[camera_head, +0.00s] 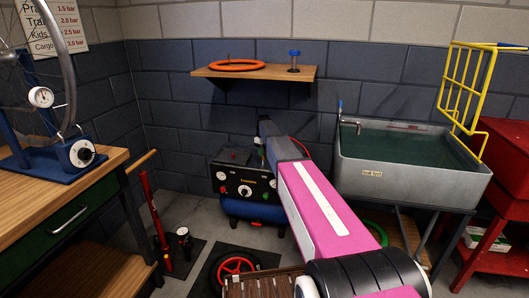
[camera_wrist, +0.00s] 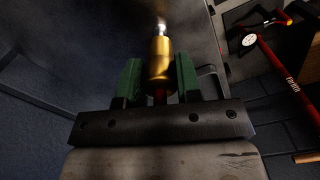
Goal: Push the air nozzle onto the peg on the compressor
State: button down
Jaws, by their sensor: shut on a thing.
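In the wrist view, my gripper (camera_wrist: 159,76) has its two green fingers on either side of the air nozzle (camera_wrist: 160,58) and is shut on it. The nozzle is a brass cylinder with a narrow silvery tip pointing away from my gripper. A bit of red shows at its base. In the head view, the compressor (camera_head: 241,186) has a black front panel with dials and a blue tank. My arm reaches to its right side and hides part of it. The peg cannot be made out, so I cannot tell whether the nozzle touches it.
A wooden shelf (camera_head: 290,73) holds an orange ring and a blue-capped jar. A grey sink (camera_head: 405,180) filled with water stands right of my arm. A workbench (camera_head: 60,200) is at left. A red floor pump (camera_head: 155,220) stands left of the compressor.

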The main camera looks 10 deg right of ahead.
jog(key=shift+f, duration=1.25)
jog(key=c, duration=0.7)
grip_release()
jog(key=shift+c, duration=0.2)
jog(key=r, duration=0.7)
jog(key=s+d+r, duration=0.1)
jog(key=r, duration=0.2)
jog(key=shift+r, duration=0.25)
jog(key=s+f+m, duration=0.3)
jog(key=s+f, duration=0.1)
jog(key=s, duration=1.1)
jog(key=s+f+m, duration=0.3)
jog(key=s+f, duration=0.2)
jog(key=s, duration=1)
jog(key=s+f+m, duration=0.3)
jog(key=s+f, duration=0.2)
jog(key=s, duration=1)
jog(key=shift+a+m, duration=0.15)
jog(key=shift+m, duration=0.15)
jog(key=shift+a, duration=0.1)
